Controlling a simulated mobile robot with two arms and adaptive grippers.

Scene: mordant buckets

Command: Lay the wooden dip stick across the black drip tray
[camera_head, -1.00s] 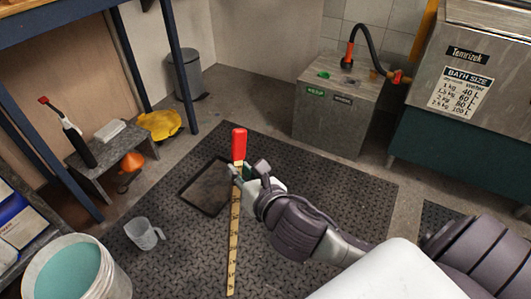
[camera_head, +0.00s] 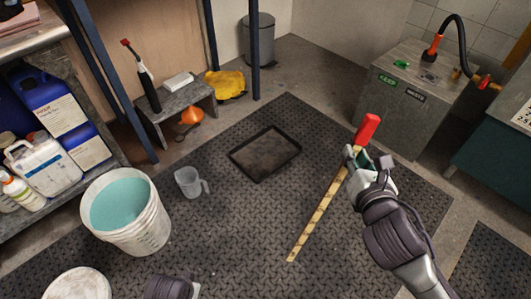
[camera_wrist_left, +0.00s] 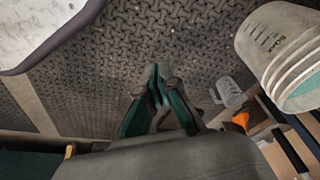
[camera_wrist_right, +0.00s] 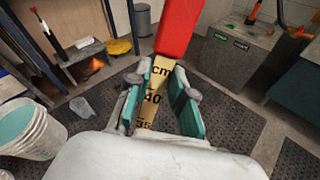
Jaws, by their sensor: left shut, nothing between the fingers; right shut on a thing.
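The wooden dip stick (camera_head: 318,213) has a red handle (camera_head: 367,130) and a yellow marked scale. My right gripper (camera_head: 357,160) is shut on it just below the handle, and the stick slants down to the lower left in the head view. The right wrist view shows the scale (camera_wrist_right: 153,97) between the fingers (camera_wrist_right: 158,100). The black drip tray (camera_head: 262,178) lies flat on the mat, empty, left of the stick and apart from it in the picture. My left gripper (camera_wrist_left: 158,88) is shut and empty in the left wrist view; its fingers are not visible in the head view.
A white bucket of teal liquid (camera_head: 146,238) and a clear jug (camera_head: 188,182) stand left of the tray. A low bench (camera_head: 180,107) is behind, a grey sink unit (camera_head: 420,105) at back right. The dark mat (camera_head: 235,235) is clear in front of the tray.

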